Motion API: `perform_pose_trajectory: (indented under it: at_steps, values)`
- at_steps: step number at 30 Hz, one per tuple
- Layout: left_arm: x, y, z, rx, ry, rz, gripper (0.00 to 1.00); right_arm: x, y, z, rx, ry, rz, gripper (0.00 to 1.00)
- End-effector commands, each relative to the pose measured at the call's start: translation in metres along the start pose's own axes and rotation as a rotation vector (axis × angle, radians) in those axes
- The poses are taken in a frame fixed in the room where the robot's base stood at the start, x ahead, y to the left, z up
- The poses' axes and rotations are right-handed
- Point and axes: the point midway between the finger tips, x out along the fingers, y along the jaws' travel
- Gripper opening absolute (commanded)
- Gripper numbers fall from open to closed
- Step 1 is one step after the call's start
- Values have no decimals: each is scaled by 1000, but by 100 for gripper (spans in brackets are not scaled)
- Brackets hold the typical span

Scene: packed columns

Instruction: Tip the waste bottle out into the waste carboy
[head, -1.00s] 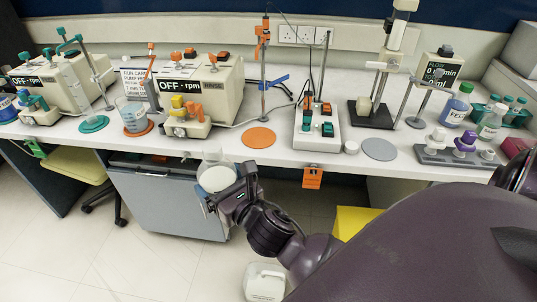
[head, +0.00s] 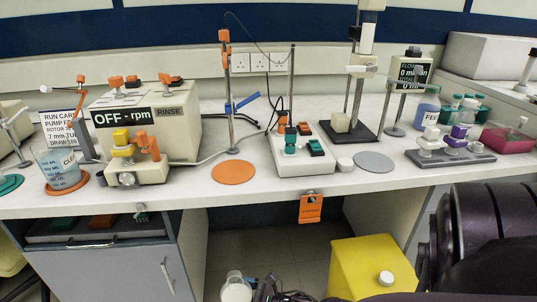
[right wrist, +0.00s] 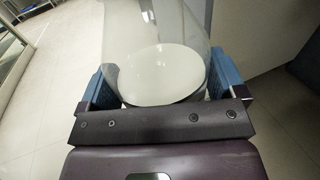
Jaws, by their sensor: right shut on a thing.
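The bottle (head: 236,289), clear with a pale, whitish content, shows at the bottom edge of the head view, in front of the bench. My right gripper (head: 262,289) is beside it and partly cut off. In the right wrist view the gripper (right wrist: 165,92) is shut on the clear bottle (right wrist: 165,35), with a blue finger on each side and a pale round surface inside. A yellow container (head: 370,255) with a white cap stands below the bench front, lower right; I cannot tell whether it is the waste carboy. My left gripper is not in view.
The bench edge (head: 235,205) runs across above the bottle, with an orange tag (head: 311,208) hanging from it. A grey cabinet (head: 110,265) stands at left. Pumps, stands and an orange disc (head: 234,172) fill the bench. Open floor (head: 285,248) shows between cabinet and yellow container.

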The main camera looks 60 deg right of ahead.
Motion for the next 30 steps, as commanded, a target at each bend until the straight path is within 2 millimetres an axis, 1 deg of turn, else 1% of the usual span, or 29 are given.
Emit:
perform_pose_trajectory:
  at_steps: [1, 3, 6, 9, 12, 15, 20, 25, 30]
  values:
    - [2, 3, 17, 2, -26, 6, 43, -17, -4, -40, 10, 27, 11, 50]
    - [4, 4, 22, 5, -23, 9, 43, -32, -12, -68, 11, 27, 28, 50]
    - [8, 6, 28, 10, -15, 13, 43, -55, -23, -105, 10, 27, 47, 50]
    - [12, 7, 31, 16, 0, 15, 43, -76, -31, -133, 9, 22, 63, 50]
    - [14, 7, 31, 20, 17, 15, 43, -91, -38, -150, 5, 15, 72, 50]
    - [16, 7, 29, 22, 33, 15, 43, -102, -43, -160, 3, 8, 77, 50]
    - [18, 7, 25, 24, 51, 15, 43, -106, -47, -164, -2, 1, 81, 50]
    - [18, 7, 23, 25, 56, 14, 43, -102, -43, -162, -21, 18, 83, 50]
    - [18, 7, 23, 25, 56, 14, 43, -93, -35, -159, -58, 58, 83, 50]
